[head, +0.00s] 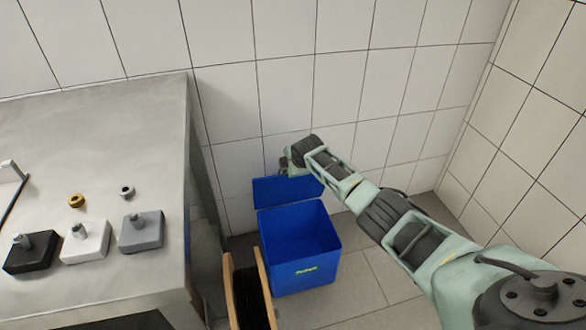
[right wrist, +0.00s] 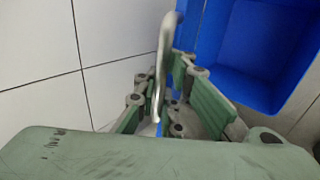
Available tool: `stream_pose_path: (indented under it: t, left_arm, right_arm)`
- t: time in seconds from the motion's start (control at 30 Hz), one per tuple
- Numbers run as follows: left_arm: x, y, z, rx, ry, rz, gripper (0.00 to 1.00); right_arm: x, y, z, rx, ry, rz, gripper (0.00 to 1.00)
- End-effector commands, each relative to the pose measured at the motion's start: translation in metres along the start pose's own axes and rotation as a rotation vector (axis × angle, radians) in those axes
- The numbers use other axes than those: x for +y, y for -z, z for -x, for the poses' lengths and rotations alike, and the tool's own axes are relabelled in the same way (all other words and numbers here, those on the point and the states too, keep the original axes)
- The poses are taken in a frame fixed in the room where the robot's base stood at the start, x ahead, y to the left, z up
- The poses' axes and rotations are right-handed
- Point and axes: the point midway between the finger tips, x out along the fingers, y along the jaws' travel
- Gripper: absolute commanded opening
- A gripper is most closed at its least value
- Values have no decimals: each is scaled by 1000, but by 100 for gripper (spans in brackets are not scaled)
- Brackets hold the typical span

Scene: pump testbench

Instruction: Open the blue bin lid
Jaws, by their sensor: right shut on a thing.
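The blue bin (head: 306,274) stands on the floor right of the metal table, with its inside showing. Its blue lid (head: 272,192) is raised and stands up at the bin's back edge, near the wall. My right gripper (head: 285,164) is at the top of the raised lid. In the right wrist view its fingers (right wrist: 165,100) are shut around a grey curved handle (right wrist: 164,60) beside the lid's blue edge (right wrist: 188,28). The open inside of the bin also shows there at the upper right. My left gripper is not in view.
A metal table (head: 100,120) at the left carries several small blocks with fittings and two rings. Tiled walls close off the back and right. Some floor is free right of the bin.

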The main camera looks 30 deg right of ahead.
Motion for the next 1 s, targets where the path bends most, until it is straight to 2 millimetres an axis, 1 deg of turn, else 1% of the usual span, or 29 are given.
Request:
stream_pose_path:
  t: [0.03, 0.07, 0.1, 0.27, 0.3, 0.5, 0.6, 0.73, 0.87, 1.0]
  left_arm:
    - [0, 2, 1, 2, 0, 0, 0]
    - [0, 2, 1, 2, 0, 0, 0]
    - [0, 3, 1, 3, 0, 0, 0]
    - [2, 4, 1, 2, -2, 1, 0]
    - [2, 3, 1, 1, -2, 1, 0]
    - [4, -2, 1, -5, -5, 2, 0]
    - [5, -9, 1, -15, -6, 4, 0]
    - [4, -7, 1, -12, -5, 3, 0]
    - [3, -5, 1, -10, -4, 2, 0]
    - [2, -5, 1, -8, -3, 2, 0]
  right_arm:
    - [6, 0, 2, 0, -10, 6, 0]
    - [6, 0, 2, 0, -11, 6, 9]
    - [6, 0, 2, 0, -11, 6, 13]
    - [4, 0, 2, 0, -7, 3, 27]
    - [4, 0, 2, 0, -7, 3, 28]
    - [2, 0, 1, 0, -4, 1, 28]
    - [2, 0, 1, 0, -3, 1, 28]
    - [2, -1, 5, 1, -4, 1, 28]
    - [2, 0, 16, 2, -5, 2, 28]
    - [2, -1, 32, 1, -6, 3, 28]
